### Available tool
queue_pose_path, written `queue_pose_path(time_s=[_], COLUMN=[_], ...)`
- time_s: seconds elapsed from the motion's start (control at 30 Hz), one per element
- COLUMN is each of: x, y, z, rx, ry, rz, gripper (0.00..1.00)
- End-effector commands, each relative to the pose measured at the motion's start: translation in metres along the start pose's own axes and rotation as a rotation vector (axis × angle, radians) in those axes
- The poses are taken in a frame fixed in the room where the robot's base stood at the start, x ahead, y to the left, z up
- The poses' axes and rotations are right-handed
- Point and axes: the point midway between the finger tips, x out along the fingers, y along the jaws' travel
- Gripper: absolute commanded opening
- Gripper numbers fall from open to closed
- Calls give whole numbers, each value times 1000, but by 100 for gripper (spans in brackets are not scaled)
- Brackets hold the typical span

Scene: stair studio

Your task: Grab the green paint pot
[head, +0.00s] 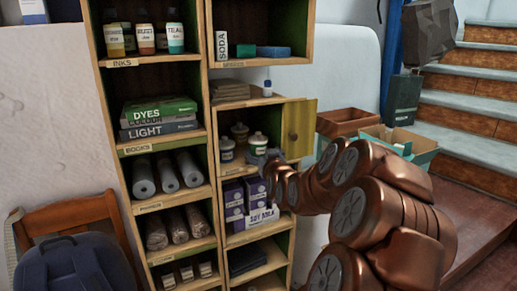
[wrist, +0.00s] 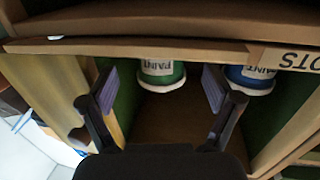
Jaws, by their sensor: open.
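The green paint pot (wrist: 163,74) stands in a shelf compartment and appears inverted in the wrist view, with a white rim and a paint label. In the head view it appears to be the right-hand pot (head: 258,144). A blue paint pot (wrist: 250,82) is beside it, to the right in the wrist view and to the left in the head view (head: 227,151). My gripper (wrist: 159,80) is open and empty, one finger each side of the green pot in the picture. In the head view my gripper (head: 263,160) is at the compartment front, partly hidden by my arm.
A yellow door (head: 300,128) stands open right of the compartment. A third pot (head: 239,131) is behind. Soy milk cartons (head: 234,200) fill the shelf below. A brown box (head: 342,122) and a teal box (head: 420,146) are on the right, near the stairs (head: 462,85).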

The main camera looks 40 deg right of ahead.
Motion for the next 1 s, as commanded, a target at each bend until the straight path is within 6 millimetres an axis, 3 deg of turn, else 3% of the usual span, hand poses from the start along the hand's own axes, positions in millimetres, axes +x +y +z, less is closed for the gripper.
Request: queue_pose_path(time_s=[0.27, 0.6, 0.9, 1.0], x=[15, 51, 54, 54], y=[1, 2, 2, 2], z=[-4, -7, -7, -7], rx=[0, 1, 1, 1], ry=[-1, -3, -2, -2], rz=[2, 4, 4, 4], gripper=[90, 90, 90, 79])
